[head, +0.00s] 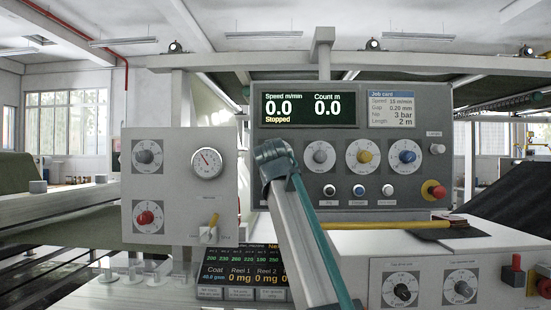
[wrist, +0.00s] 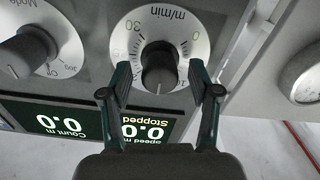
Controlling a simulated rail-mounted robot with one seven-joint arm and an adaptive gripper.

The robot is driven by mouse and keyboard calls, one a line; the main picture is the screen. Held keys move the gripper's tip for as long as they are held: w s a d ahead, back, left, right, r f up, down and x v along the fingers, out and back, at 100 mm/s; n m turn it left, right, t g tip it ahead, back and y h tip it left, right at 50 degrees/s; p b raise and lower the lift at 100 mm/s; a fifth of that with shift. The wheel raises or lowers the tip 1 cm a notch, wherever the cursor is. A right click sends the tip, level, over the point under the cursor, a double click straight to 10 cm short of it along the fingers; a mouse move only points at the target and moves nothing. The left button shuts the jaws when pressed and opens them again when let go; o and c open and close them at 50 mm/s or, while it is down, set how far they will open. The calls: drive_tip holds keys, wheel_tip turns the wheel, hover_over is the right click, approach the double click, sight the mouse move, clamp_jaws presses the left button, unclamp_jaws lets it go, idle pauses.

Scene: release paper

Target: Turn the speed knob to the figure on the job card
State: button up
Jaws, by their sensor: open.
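The speed knob (head: 319,155) is the leftmost of the three large knobs on the grey control panel. In the wrist view, which is upside down, the dark speed knob (wrist: 160,68) sits on a white dial marked m/min, with 0 and 30 legible. My gripper (wrist: 160,92) is open, its fingers apart on either side of the knob's near end; contact is not visible. The knob's pointer is unclear. The job card (head: 394,109) appears to read Speed 15 m/min. The display (head: 309,110) reads speed 0.0, Stopped.
The Mode knob (wrist: 28,48) is beside the speed dial. The yellow knob (head: 364,155) and blue knob (head: 407,155) are to the right in the head view. A red emergency button (head: 434,191) is lower right. A gauge (head: 206,163) is on the left panel.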

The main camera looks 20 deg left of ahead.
drive_tip(key=v, duration=1.1)
drive_tip(key=shift+s, duration=0.15)
